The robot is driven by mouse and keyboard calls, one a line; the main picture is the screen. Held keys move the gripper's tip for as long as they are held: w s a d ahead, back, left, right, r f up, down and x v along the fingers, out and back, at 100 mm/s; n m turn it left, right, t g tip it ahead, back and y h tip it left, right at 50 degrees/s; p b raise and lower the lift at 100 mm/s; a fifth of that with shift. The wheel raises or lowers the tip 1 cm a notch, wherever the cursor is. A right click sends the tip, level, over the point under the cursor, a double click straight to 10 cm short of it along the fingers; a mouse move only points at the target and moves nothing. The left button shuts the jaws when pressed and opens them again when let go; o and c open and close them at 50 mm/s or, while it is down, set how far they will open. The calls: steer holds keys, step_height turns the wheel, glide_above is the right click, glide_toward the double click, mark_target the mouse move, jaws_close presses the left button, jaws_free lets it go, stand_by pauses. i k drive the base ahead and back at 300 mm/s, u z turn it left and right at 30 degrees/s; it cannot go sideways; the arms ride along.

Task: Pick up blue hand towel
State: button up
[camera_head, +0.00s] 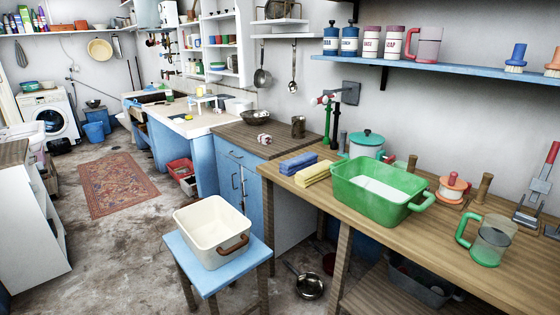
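A blue folded towel (298,163) lies on the wooden worktop (430,240), near its left end. It sits just behind a yellow folded towel (313,173), close beside it. Both lie to the left of a green basin (378,192). The top and front of the blue towel show clearly, and nothing lies on it. My gripper is not in view.
A green-lidded pot (366,143) stands behind the basin. A clear jug (492,240) with a green handle stands at right. A cream tub (212,231) sits on a blue stool (232,272) before the worktop. A pan (308,285) lies on the floor. Open floor lies at left.

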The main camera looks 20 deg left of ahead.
mark_target(289, 167)
steer(key=u, duration=0.5)
steer(key=i, duration=1.25)
steer(key=u, duration=0.9)
steer(key=i, duration=0.45)
steer(key=u, duration=0.1)
